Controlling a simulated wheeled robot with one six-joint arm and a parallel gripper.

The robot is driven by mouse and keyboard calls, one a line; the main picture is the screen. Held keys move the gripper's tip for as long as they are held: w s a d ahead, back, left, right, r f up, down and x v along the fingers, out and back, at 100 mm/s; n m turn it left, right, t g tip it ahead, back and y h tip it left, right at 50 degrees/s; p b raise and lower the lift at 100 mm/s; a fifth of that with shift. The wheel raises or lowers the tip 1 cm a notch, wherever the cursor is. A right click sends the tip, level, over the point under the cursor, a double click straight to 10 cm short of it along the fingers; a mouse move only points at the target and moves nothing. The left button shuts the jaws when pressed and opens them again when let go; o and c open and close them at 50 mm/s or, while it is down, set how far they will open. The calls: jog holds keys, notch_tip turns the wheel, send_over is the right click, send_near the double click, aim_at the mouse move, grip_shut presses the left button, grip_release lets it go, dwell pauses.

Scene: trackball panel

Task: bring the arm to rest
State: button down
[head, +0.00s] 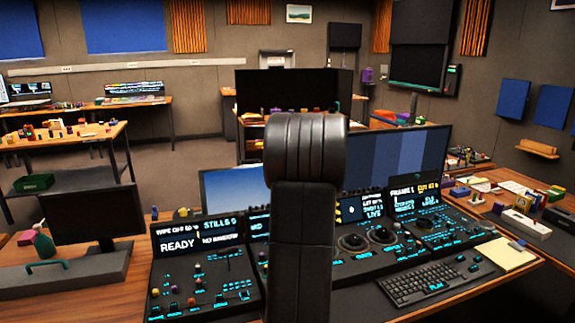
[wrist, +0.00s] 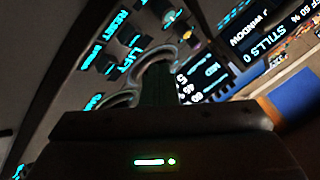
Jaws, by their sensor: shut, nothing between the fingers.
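My gripper (wrist: 157,68) shows in the wrist view, its dark fingers shut with nothing between them. It is over the control panel (wrist: 60,75), with lit cyan labels such as LIFT and RESET around it. Pale ring-shaped edges (wrist: 118,100) show beside the fingers. I cannot tell whether the fingertips touch the panel. In the head view the dark panel (head: 175,275) stands on the desk, with two round trackballs (head: 352,241) right of centre. The middle of the panel is hidden there, and my gripper cannot be made out.
A wide monitor (head: 410,160) stands behind the panel.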

notch_tip(320, 180, up, 6)
jog(key=p, duration=0.4)
jog(key=shift+r, duration=0.2)
notch_tip(320, 180, down, 7)
jog(key=b, duration=0.5)
jog(key=shift+b, duration=0.4)
jog(key=shift+r+b, duration=0.2)
jog(key=shift+b, duration=0.65)
jog(key=shift+f+b, duration=0.15)
jog(key=shift+b, duration=0.15)
jog(key=shift+r+p, duration=0.55)
jog(key=shift+p, duration=1.5)
